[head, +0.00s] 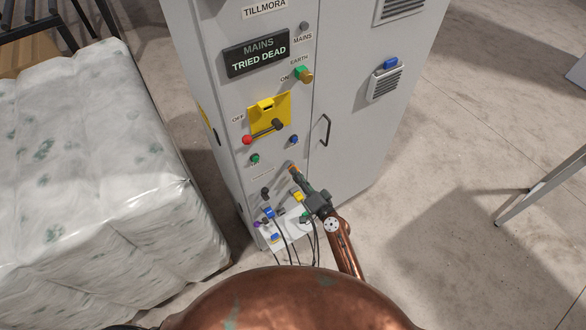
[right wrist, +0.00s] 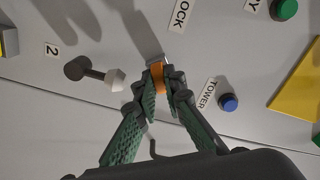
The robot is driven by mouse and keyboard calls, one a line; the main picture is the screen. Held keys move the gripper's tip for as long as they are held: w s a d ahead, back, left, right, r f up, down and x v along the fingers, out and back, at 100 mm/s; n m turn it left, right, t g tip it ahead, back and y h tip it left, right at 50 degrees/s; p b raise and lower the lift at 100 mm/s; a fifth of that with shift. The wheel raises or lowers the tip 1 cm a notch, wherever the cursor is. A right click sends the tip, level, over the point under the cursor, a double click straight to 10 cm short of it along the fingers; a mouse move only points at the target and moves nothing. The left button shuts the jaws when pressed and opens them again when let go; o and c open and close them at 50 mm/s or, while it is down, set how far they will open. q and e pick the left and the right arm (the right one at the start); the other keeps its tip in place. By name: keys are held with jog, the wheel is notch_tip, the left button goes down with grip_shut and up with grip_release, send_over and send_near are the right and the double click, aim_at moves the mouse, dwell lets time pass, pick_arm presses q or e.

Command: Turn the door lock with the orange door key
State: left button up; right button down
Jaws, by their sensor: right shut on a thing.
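The orange door key (right wrist: 157,77) is pinched between the green fingertips of my right gripper (right wrist: 160,90) in the right wrist view. A pale metal piece, perhaps the door lock (right wrist: 148,45), shows just past the key, below a label reading "OCK". I cannot tell whether the key is inside the lock. In the head view my right gripper (head: 300,180) is at the lower front of the grey cabinet (head: 345,95), with the orange key (head: 291,168) at its tip against or very near the panel. My left gripper is not in view.
A yellow plate with a red-tipped lever (head: 247,140) sits above the gripper. A dark door handle (head: 325,130) is to its right. Coloured plugs and cables (head: 270,213) hang below left. Wrapped white bales (head: 90,170) stand left; the floor at right has free room.

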jog(key=shift+m+p, duration=0.4)
jog(key=shift+m, duration=1.5)
jog(key=m+p, duration=0.1)
jog(key=m, duration=0.2)
jog(key=c, duration=1.9)
grip_release()
jog(key=shift+c, duration=0.2)
